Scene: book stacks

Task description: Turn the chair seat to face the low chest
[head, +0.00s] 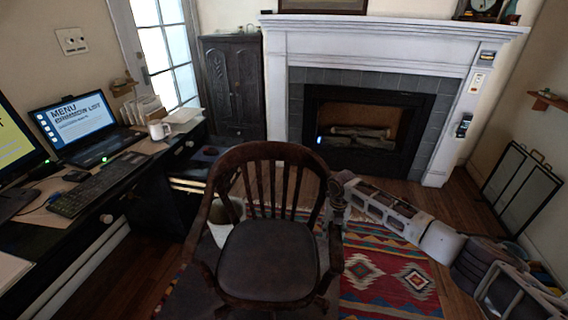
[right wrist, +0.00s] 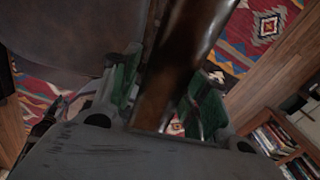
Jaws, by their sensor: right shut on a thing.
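A dark wooden swivel chair (head: 268,258) stands in the middle of the head view. Its slatted back is on the fireplace side and its seat opens toward me. My right gripper (head: 340,192) is at the chair's right arm in the head view. In the right wrist view, the green-padded fingers of my right gripper (right wrist: 160,95) are on both sides of a dark wooden bar (right wrist: 178,60) of the chair. The seat (right wrist: 75,30) is beside it. A dark carved cabinet (head: 233,88) stands left of the fireplace; I cannot tell whether it is the low chest. My left gripper is out of view.
A desk (head: 150,185) with a laptop (head: 80,128) and keyboard (head: 95,187) runs along the left. A pale bin (head: 222,232) stands close behind the chair. A patterned rug (head: 395,275) lies underneath. A fireplace (head: 365,125) is behind; a dark folding screen (head: 520,188) leans at right.

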